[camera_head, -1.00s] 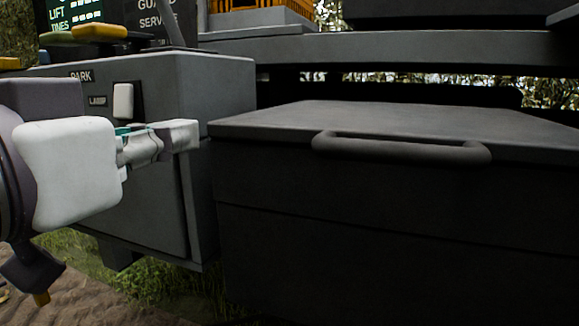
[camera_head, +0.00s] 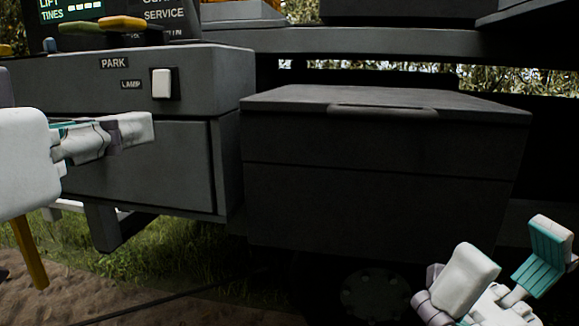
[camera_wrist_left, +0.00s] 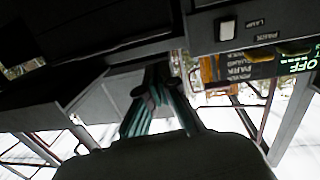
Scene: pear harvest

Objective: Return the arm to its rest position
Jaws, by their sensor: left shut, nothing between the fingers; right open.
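My left gripper (camera_head: 135,130) comes in from the left edge in the head view, its fingers shut and empty. It is in front of the grey control box with the PARK and LAMP labels (camera_head: 90,75), below the white lamp switch (camera_head: 162,83). The left wrist view shows its teal-sided fingers (camera_wrist_left: 158,85) converging, with the switch (camera_wrist_left: 227,29) upside down above. My right gripper (camera_head: 507,262) is at the lower right of the head view, its two fingers spread with nothing between them.
A dark chest (camera_head: 380,165) with a closed lid and a handle (camera_head: 383,111) stands right of the control box. Grass and soil show below the box.

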